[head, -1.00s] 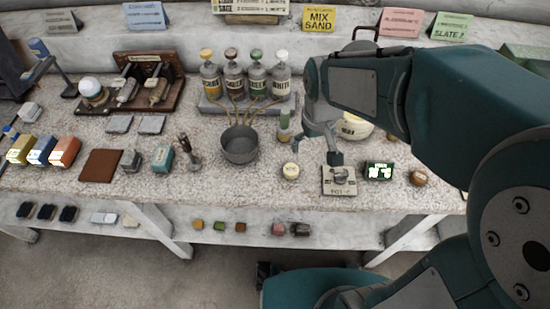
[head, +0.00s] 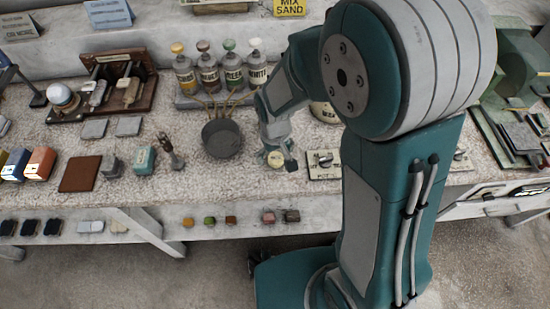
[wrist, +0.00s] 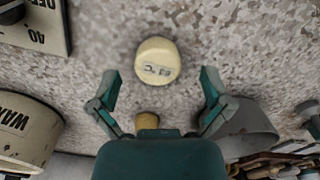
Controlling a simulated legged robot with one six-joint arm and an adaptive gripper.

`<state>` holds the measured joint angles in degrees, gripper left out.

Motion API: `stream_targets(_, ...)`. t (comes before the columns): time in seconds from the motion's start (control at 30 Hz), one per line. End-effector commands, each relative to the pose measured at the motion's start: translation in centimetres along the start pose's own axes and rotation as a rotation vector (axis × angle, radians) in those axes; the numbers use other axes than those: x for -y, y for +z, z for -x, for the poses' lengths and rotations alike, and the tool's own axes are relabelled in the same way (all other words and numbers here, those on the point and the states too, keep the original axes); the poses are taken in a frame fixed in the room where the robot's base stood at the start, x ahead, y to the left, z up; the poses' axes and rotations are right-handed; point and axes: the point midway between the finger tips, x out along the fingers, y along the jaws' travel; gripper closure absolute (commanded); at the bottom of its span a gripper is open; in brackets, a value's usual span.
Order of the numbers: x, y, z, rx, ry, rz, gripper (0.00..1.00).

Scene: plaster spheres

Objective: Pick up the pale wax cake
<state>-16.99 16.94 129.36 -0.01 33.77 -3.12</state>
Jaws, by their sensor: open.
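The pale wax cake (wrist: 158,60) is a short round cream disc with "°C" writing on its top. It lies on the speckled bench top, centred between the fingertips in the wrist view. In the head view the cake (head: 276,158) is partly hidden by my gripper. My gripper (wrist: 158,80) is open, with one finger on each side of the cake and visible gaps to it. In the head view my gripper (head: 278,160) is low over the bench at the cake. Its height above the bench top is hard to tell.
A grey bowl (head: 222,138) stands left of my gripper. A dial plate (head: 323,162) lies just right. A cream wax pot (wrist: 22,130) is at the wrist view's left. A yellow-topped piece (wrist: 147,120) is partly hidden behind my gripper's body. Bottles (head: 232,75) stand behind.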

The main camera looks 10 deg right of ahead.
Motion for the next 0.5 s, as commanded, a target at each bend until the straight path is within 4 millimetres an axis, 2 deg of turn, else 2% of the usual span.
stream_targets(0.1, -0.05, 0.01, -1.15, 0.000, 0.000, -0.001, 0.01)
stream_targets(0.33, -0.10, 0.02, -1.28, -0.002, -0.001, -0.001, 0.01)
stream_targets(0.37, -0.10, 0.01, -1.28, -0.002, -0.001, -0.001, 0.05)
stream_targets(0.4, -0.09, 0.01, -1.28, -0.002, 0.000, -0.001, 0.23)
stream_targets(0.5, -0.05, -0.01, -1.28, -0.001, 0.000, -0.001, 0.66)
